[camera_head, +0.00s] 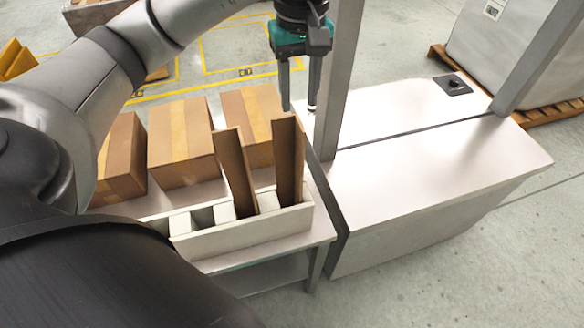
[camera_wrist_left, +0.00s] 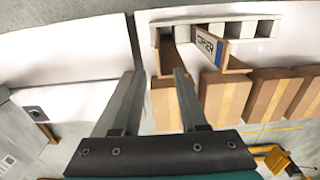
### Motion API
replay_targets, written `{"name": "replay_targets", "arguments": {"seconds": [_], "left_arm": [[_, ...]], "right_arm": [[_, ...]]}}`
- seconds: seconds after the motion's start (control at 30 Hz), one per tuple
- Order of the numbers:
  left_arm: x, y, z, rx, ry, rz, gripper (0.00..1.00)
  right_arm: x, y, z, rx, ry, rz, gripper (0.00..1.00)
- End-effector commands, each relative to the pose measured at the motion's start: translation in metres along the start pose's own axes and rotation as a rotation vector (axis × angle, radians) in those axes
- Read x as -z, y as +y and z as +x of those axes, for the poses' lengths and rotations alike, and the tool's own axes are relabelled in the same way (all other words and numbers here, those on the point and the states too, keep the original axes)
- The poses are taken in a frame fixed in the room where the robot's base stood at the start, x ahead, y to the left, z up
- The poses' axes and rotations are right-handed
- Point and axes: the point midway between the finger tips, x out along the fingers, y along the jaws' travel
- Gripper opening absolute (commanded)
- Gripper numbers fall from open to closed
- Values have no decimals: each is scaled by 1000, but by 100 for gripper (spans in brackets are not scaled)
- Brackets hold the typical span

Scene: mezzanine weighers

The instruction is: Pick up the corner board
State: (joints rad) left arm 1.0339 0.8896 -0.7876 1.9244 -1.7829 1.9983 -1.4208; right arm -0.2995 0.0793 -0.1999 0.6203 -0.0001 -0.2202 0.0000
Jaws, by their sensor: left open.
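Two brown corner boards stand upright, leaning slightly, in a pale slotted rack (camera_head: 245,238). One corner board (camera_head: 235,175) is in a middle slot; the other (camera_head: 289,160) is in the slot at the rack's right end. My right gripper is not in view.
Several cardboard boxes (camera_head: 180,143) stand on the table behind the rack. A metal post (camera_head: 337,85) rises close beside my left gripper. A pale cabinet (camera_head: 420,180) stands right of the table, its top mostly clear. A wrapped pallet load (camera_head: 500,50) is at far right.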

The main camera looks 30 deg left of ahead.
Motion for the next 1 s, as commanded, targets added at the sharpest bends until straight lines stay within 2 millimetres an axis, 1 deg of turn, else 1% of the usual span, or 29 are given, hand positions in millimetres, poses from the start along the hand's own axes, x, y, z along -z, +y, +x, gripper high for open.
{"name": "replay_targets", "arguments": {"seconds": [0.4, 0.5, 0.67, 0.77, 0.9, 1.0], "left_arm": [[-1, -2, 76, 7, -3, 0, 42], [0, -1, 89, 6, -3, -1, 42], [0, 0, 98, 4, -2, 0, 42], [0, 1, 108, 5, -5, 0, 42], [2, 3, 129, 6, -6, -1, 42], [2, 3, 142, 5, -4, 1, 42]], "right_arm": [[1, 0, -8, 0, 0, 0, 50], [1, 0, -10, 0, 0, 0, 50], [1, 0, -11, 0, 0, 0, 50], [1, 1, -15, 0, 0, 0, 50], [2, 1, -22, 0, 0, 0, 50], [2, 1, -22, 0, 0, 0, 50]]}}
